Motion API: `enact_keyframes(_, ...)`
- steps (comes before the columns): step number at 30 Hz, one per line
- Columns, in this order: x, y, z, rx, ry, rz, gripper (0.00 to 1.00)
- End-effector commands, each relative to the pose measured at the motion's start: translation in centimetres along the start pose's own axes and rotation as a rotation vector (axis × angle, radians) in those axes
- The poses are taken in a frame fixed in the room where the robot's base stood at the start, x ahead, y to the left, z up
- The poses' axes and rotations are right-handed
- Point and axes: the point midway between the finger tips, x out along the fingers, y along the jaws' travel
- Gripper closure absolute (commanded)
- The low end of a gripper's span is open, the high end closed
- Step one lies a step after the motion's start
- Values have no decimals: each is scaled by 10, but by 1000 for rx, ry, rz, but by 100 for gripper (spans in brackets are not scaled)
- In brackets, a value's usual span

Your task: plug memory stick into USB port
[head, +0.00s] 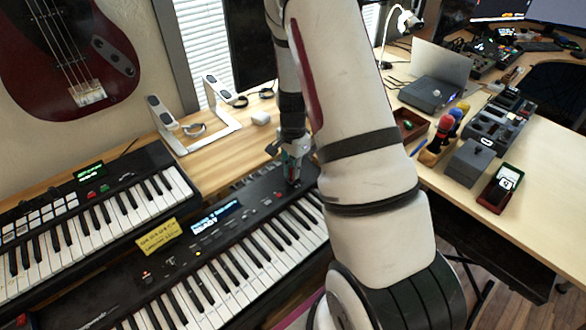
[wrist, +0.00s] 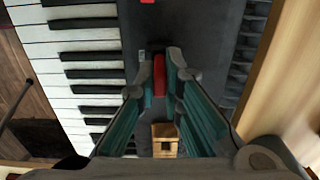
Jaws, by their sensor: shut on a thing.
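My gripper (head: 292,168) hangs over the far right part of the black front keyboard (head: 263,231), pointing down. In the wrist view, my gripper (wrist: 166,62) has its teal-padded fingers closed on the memory stick, a narrow red piece (wrist: 158,76) at the fingertips. A tan block with dark square openings (wrist: 165,140) shows between the fingers nearer the palm; I cannot tell whether it belongs to the stick. The stick's tip is hidden, and I cannot tell whether it touches the panel. The USB port is not clearly visible. The keyboard's lit display (head: 216,217) reads "READY".
A yellow note (head: 157,238) sits on the front keyboard. A second keyboard (head: 95,210) lies behind it to the left.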

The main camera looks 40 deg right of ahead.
Motion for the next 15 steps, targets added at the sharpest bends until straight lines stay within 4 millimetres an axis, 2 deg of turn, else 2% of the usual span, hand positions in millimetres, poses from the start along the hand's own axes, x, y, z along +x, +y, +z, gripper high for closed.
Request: enact_keyframes(15,8,0,0,1,-1,1,100)
